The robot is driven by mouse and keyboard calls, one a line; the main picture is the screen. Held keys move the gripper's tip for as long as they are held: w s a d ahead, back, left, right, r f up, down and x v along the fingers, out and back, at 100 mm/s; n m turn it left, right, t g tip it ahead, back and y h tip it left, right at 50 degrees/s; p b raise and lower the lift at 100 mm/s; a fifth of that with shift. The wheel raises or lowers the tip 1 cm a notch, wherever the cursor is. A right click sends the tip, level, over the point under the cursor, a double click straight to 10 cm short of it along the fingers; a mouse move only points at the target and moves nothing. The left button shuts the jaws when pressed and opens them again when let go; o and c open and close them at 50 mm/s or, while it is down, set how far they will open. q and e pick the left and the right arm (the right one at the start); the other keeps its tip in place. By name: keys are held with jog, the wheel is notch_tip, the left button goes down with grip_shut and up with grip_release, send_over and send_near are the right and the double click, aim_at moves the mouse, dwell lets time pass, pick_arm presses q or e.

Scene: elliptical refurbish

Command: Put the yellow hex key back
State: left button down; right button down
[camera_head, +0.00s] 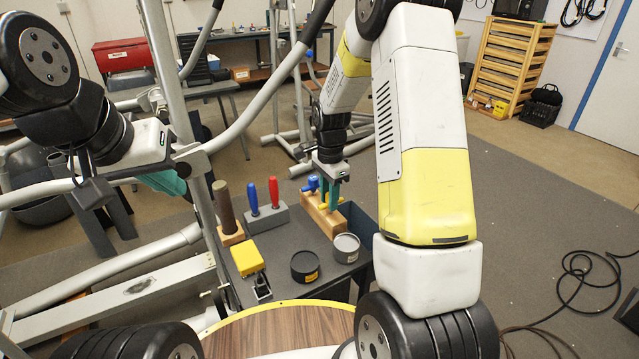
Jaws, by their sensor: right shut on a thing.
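A wooden holder block (325,222) stands at the back right of the dark tool tray, with a blue-handled key (312,183) standing at its left end. My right gripper (332,198) points down over the block, its teal fingers shut on the yellow hex key (323,206). Only small yellow parts show around the fingers. The key is at the block's top; I cannot tell whether it is seated in a hole. My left gripper (166,183) hangs at the left beside the grey frame tubes, away from the block. Its teal fingers overlap, so its opening is unclear.
The tray (285,250) also holds a grey block (267,218) with blue and red screwdrivers, a brown-handled tool (226,208), a yellow item (247,259) and two round tins (305,265) (346,247). Grey machine tubes (190,130) stand between my arms. Cables (580,290) lie on the right floor.

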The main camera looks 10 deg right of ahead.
jog(key=c, duration=1)
grip_release()
jog(key=shift+c, duration=0.2)
notch_tip(320, 180, up, 7)
jog(key=shift+f, duration=0.1)
jog(key=shift+s+r, duration=0.1)
jog(key=shift+r, duration=0.65)
jog(key=s+r+n+t+y, duration=0.1)
jog(key=s+r+n+t, duration=0.2)
jog(key=s+r+n, duration=0.55)
jog(key=s+r+n+t, duration=0.1)
jog(key=s+r+n, duration=0.2)
jog(key=s, duration=0.4)
jog(key=s+a+r+n+t+y, duration=0.1)
jog(key=s+r+n+t, duration=0.1)
jog(key=s+r, duration=0.3)
jog(key=s+n, duration=0.1)
jog(key=s, duration=0.2)
jog(key=shift+s+a+r, duration=0.15)
jog(key=shift+a, duration=0.05)
